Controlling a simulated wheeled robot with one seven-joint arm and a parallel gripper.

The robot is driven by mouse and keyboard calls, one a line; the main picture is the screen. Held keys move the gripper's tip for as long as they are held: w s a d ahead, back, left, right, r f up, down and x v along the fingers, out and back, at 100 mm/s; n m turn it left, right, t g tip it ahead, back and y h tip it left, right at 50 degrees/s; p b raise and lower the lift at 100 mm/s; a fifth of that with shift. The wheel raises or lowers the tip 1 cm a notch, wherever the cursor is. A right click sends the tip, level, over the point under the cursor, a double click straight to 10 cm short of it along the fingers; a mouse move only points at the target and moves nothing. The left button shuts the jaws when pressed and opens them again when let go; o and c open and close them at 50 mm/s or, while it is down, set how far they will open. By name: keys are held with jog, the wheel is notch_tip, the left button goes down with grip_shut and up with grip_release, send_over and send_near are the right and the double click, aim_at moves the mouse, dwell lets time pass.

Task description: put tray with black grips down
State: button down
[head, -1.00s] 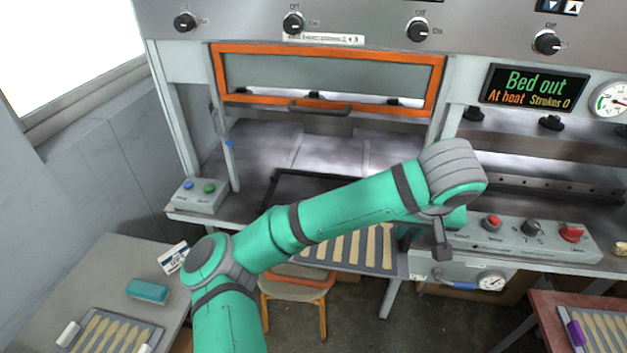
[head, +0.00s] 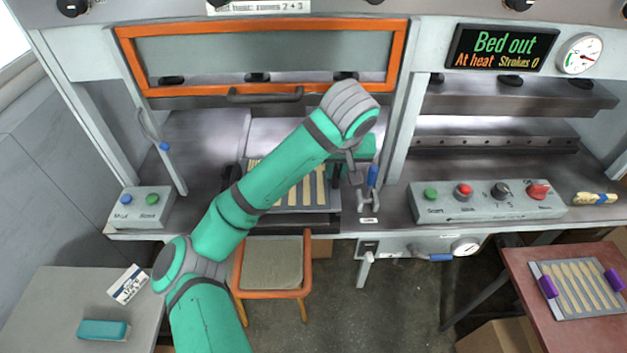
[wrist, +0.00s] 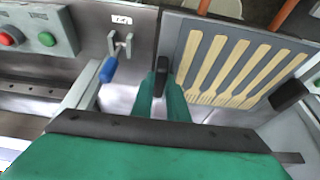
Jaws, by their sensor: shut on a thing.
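The tray with black grips (wrist: 198,30) is grey and carries a row of pale wooden spoon blanks. The other black grip (wrist: 290,95) is free on the far side. In the head view the tray (head: 300,207) is at the left press opening, over the bed, and my arm covers part of it. I cannot tell whether it touches the bed. My gripper (head: 345,172) is at its right side, partly hidden.
A clamp with a blue handle (head: 371,180) stands just right of the tray. Control boxes (head: 140,208) (head: 487,201) flank the bed. An orange-framed guard (head: 262,60) is above. A stool (head: 272,262) stands in front. A purple-gripped tray (head: 580,288) lies on the red table.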

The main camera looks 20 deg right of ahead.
aim_at(321, 172)
jog(key=w+f, duration=0.2)
jog(key=w+a+f, duration=0.1)
jog(key=w+f, duration=0.3)
jog(key=shift+a, duration=0.35)
jog(key=x, duration=0.3)
jog(key=shift+s+a+f, duration=0.1)
jog(key=shift+s+a, duration=0.15)
jog(key=shift+f, duration=0.35)
jog(key=c, duration=1.7)
grip_release()
jog(key=shift+c, duration=0.2)
jog(key=v, duration=1.2)
jog(key=shift+s, duration=0.1)
